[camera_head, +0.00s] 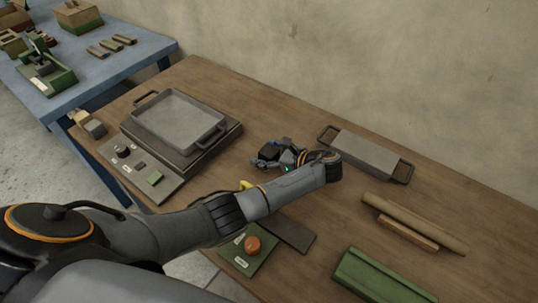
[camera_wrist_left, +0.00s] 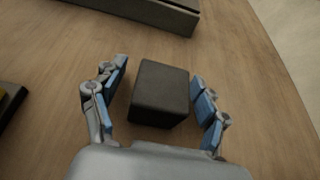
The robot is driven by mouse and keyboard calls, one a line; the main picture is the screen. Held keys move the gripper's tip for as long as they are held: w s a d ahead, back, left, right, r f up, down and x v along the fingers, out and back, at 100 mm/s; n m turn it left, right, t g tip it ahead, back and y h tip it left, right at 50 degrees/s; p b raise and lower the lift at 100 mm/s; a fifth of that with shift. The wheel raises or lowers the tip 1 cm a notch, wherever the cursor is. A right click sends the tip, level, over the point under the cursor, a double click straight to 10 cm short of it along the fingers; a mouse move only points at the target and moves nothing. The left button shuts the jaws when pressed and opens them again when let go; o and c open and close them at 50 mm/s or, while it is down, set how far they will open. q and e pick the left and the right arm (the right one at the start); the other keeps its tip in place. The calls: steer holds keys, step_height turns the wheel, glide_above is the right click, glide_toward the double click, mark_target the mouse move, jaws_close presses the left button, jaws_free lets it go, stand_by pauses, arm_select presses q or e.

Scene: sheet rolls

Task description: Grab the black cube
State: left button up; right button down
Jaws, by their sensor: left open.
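The black cube (camera_wrist_left: 160,93) sits on the wooden table between the two open fingers of my left gripper (camera_wrist_left: 160,95) in the left wrist view. A gap shows on each side of it, narrower at the right finger. In the head view the black cube (camera_head: 268,152) is a small dark block partly covered by my left gripper (camera_head: 272,158), whose arm reaches in from the left. My right gripper is not in view.
A grey pan (camera_head: 178,118) on a dark plate lies left of the cube. A grey tray with handles (camera_head: 366,153) lies to the right. A roll (camera_head: 415,222), a green block (camera_head: 380,280) and an orange button (camera_head: 252,244) are nearer the front.

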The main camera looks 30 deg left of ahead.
arm_select(q)
steer(key=c, duration=1.3)
steer(key=shift+r, duration=0.1)
